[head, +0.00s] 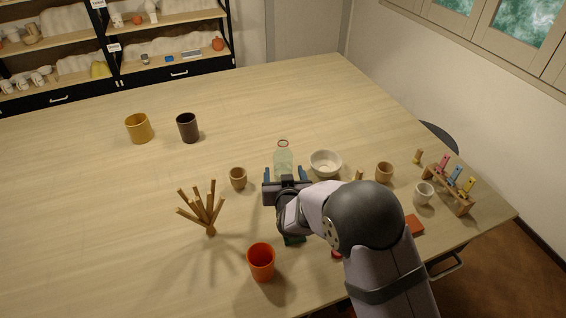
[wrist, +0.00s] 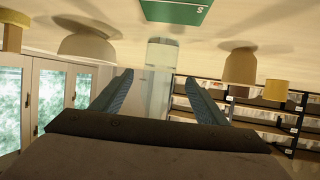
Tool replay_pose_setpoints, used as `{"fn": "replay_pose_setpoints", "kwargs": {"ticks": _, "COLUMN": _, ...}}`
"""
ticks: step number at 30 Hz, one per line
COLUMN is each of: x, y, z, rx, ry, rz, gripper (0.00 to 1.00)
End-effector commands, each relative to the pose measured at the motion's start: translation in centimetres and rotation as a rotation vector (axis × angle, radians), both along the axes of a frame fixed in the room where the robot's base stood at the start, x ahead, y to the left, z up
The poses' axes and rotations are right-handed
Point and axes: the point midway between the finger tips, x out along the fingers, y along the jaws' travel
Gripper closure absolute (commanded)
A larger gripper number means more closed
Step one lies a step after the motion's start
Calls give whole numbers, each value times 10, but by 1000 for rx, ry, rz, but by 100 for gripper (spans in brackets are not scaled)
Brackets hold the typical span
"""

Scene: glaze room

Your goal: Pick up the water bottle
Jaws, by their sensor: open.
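The water bottle (head: 283,161) is clear with a pale green tint. It stands upright on the table just beyond my gripper (head: 284,173) in the head view, with a thin ring showing at its top. My gripper is open, with its two blue fingers spread. In the wrist view, which is upside down, the bottle (wrist: 161,72) shows between the fingers of my gripper (wrist: 158,77). I see no contact between fingers and bottle. The bottle's lower part is partly hidden by my gripper in the head view.
A white bowl (head: 326,163) stands close right of the bottle, a small brown cup (head: 238,178) to its left. An orange cup (head: 261,262) and a holder of sticks (head: 210,229) are nearer. The table behind the bottle is clear.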

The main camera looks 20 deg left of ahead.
Motion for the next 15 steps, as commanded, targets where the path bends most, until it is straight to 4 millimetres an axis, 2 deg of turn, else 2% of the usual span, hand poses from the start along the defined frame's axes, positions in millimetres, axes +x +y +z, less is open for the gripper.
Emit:
{"fn": "replay_pose_setpoints", "kwargs": {"ticks": 9, "x": 7, "y": 3, "z": -2, "rx": -1, "ry": 1, "rz": -1, "gripper": 33}}
{"fn": "replay_pose_setpoints", "kwargs": {"ticks": 15, "x": 21, "y": 10, "z": -5, "rx": 0, "ry": 1, "rz": -2, "gripper": 33}}
